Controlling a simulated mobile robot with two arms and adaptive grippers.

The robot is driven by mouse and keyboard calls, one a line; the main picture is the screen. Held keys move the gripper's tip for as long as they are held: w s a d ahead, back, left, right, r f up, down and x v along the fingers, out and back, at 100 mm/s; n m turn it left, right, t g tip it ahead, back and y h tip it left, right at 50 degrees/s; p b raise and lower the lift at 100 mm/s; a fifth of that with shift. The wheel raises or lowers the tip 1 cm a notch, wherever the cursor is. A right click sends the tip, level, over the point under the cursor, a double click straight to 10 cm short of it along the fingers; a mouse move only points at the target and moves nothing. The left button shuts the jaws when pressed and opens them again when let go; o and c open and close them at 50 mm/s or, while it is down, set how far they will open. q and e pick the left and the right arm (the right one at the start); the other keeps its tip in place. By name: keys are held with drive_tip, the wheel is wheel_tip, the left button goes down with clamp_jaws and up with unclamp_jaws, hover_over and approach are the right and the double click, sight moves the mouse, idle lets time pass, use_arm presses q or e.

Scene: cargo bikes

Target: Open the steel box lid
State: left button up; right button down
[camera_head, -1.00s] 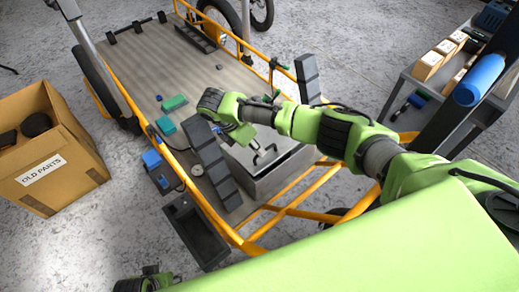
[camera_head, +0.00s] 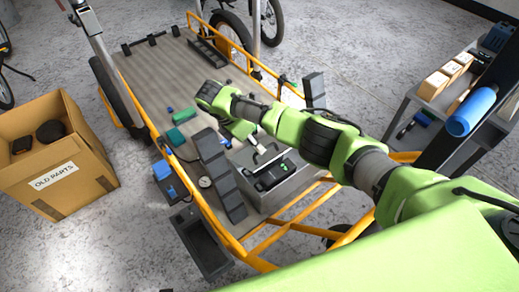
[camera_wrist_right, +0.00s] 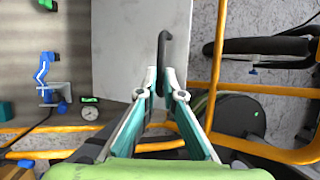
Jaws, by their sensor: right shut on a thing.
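The steel box (camera_head: 280,194) stands at the near end of the cargo bike's bed. Its lid (camera_head: 262,158) is raised and tilted, and dark items with some green show inside the box. In the right wrist view the lid (camera_wrist_right: 128,55) is a plain grey plate with a dark bar handle (camera_wrist_right: 163,50). My right gripper (camera_head: 250,138) is at the lid, partly hidden by its own arm in the head view. In the wrist view its fingertips (camera_wrist_right: 162,82) are shut on the handle's end. My left gripper is not in view.
Dark ramp-like blocks (camera_head: 218,172) stand left of the box, with a blue clamp-like tool (camera_head: 165,175) beyond them. An orange frame rail (camera_head: 245,255) runs around the bed. A cardboard box (camera_head: 60,185) is at left; a shelf cart (camera_head: 425,105) is at right.

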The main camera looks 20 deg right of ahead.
drive_tip(key=shift+w+a+f, duration=0.2)
drive_tip(key=shift+w+a, duration=0.15)
drive_tip(key=shift+w, duration=0.15)
drive_tip(key=c, duration=2.4)
unclamp_jaws()
drive_tip(key=shift+c, duration=0.2)
drive_tip(key=shift+o, duration=1.4)
drive_tip(key=shift+w+a+f, duration=0.1)
drive_tip(key=shift+w+f, duration=0.05)
drive_tip(key=shift+f, duration=0.05)
drive_tip(key=shift+w+f, duration=0.2)
drive_tip(key=shift+s+r, duration=0.1)
drive_tip(key=shift+r, duration=0.05)
drive_tip(key=v, duration=1.1)
drive_tip(key=shift+s+r, duration=0.25)
drive_tip(key=shift+r, duration=0.25)
